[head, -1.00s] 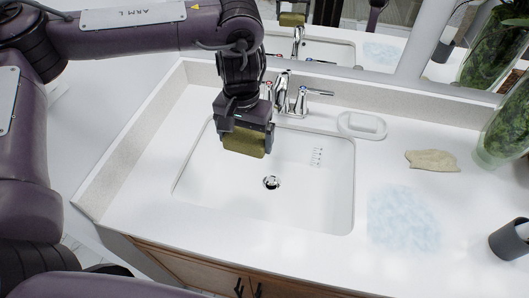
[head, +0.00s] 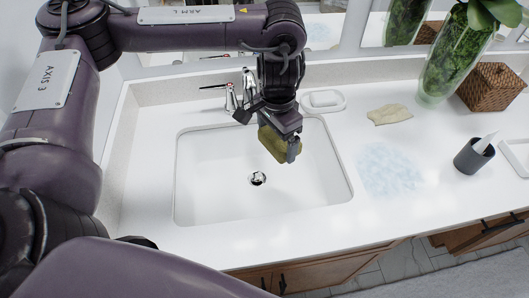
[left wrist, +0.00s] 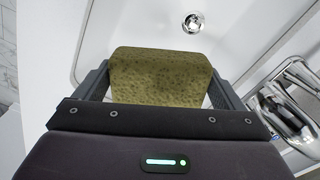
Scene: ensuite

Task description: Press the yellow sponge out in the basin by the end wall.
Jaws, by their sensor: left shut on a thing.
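My left gripper (head: 279,138) is shut on the yellow sponge (head: 274,146) and holds it over the basin (head: 210,181), above its right back part. In the left wrist view the sponge (left wrist: 160,76) sits between both fingers, dull yellow-green and pitted. The basin is a white rectangular sink with a chrome drain (head: 257,179), which also shows ahead of the sponge in the left wrist view (left wrist: 193,22). The basin looks empty. My right gripper is not in view.
A chrome faucet (head: 249,85) stands behind the basin, close to my gripper. A leafy glass vase (head: 447,55) stands behind.

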